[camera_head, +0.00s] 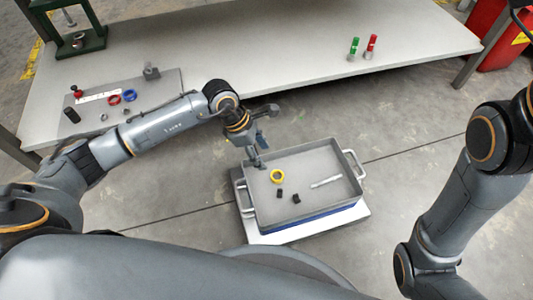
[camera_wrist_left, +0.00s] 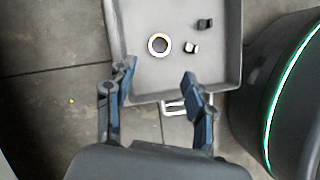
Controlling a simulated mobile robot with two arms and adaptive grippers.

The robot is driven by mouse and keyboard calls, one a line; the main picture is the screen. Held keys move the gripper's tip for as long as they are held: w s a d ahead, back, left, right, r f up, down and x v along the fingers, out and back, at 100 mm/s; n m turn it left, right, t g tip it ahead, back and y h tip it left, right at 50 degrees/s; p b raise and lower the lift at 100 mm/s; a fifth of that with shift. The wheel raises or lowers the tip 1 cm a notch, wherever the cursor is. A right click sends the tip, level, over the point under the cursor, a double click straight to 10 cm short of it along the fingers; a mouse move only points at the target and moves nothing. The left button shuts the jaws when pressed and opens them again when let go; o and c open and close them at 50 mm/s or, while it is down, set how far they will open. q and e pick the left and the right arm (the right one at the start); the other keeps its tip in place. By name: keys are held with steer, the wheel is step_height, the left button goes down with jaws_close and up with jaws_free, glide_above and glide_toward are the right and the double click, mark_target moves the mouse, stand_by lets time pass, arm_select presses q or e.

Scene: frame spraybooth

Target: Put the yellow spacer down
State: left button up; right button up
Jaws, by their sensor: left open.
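The yellow spacer (camera_head: 277,176), a ring, lies flat on the floor of the grey tray (camera_head: 325,157), toward its left side. In the left wrist view the spacer (camera_wrist_left: 159,45) shows as a ring ahead of the fingertips, apart from them. My left gripper (camera_head: 258,163) is above the tray's left end, just left of the spacer. In the left wrist view its two fingers (camera_wrist_left: 158,78) are spread wide with nothing between them. My right arm shows at the right of the head view, but its gripper is out of view.
Two small black pieces (camera_head: 295,198) and a light rod (camera_head: 326,181) also lie in the tray. A bench (camera_head: 250,60) behind holds a grey mat with rings and small parts, a green press (camera_head: 85,30), and green (camera_head: 353,48) and red (camera_head: 371,46) pieces.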

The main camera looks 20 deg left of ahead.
arm_select(q)
steer(key=shift+a+r, duration=0.15)
steer(key=shift+r, duration=0.15)
